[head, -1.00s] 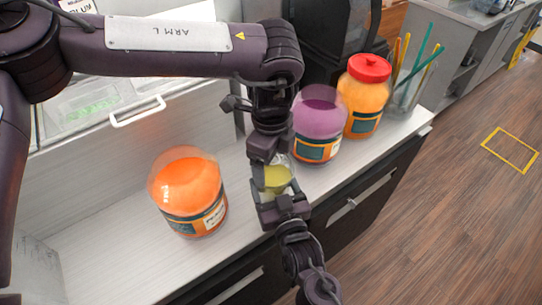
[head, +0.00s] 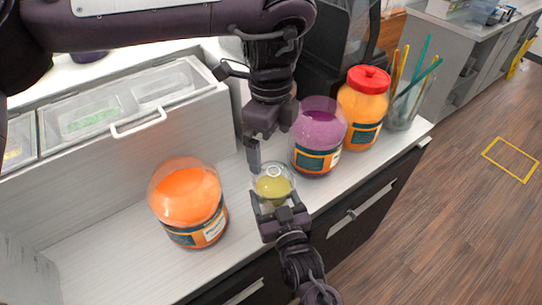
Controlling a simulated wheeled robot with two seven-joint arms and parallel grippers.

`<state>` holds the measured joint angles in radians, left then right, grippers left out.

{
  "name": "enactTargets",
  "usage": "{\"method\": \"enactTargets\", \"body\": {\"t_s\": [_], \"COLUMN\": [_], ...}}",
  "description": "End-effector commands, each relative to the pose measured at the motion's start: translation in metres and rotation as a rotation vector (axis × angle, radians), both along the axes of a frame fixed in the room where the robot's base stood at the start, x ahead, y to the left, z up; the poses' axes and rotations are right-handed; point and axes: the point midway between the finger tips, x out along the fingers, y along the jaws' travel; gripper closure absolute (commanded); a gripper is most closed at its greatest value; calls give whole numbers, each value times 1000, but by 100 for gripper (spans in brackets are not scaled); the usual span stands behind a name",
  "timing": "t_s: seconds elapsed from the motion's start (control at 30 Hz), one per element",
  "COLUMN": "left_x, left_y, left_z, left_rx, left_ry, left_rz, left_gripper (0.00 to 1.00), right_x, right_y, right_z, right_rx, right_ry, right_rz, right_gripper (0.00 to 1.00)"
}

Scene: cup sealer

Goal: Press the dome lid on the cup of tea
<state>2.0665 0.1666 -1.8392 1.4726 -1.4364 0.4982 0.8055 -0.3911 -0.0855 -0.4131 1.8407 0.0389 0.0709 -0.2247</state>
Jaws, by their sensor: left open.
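The cup of tea (head: 273,187) holds yellow-green liquid and stands on the white counter near its front edge. A clear dome lid with a small ring (head: 273,170) sits at the top of the cup; whether it is fully seated I cannot tell. My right gripper (head: 277,206) reaches in from below, with its fingers around the near side of the cup. My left gripper (head: 266,147) is open and empty just above the lid, pointing down and apart from it.
An orange jar (head: 188,200) stands left of the cup. A purple jar (head: 318,140) and a red-lidded orange jar (head: 363,108) stand close on the right. A glass of coloured straws (head: 404,105) is behind them. A lidded container unit (head: 110,120) lines the back left.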

Motion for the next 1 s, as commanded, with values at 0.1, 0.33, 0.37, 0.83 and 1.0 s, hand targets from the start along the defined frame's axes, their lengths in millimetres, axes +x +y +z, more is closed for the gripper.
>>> {"method": "enactTargets", "body": {"t_s": [0.1, 0.33, 0.37, 0.83, 1.0], "left_x": [1, 0, 0, 0, 0], "left_y": [0, 0, 0, 0, 0], "left_z": [16, 24, 24, 23, 22], "left_rx": [2, 1, 1, 1, 1], "left_ry": [-3, 0, 0, 0, 0], "left_rz": [1, 0, 0, 0, 0], "left_gripper": [0, 0, 0, 0, 0], "right_x": [0, 0, 0, 0, -2], "right_y": [0, 0, 0, 0, -1], "right_z": [0, 0, 0, 0, -1], "right_rx": [0, 0, 0, 0, 0], "right_ry": [0, 0, 0, 0, 0], "right_rz": [0, 0, 0, 0, 0], "right_gripper": [68, 68, 68, 2, 2]}}
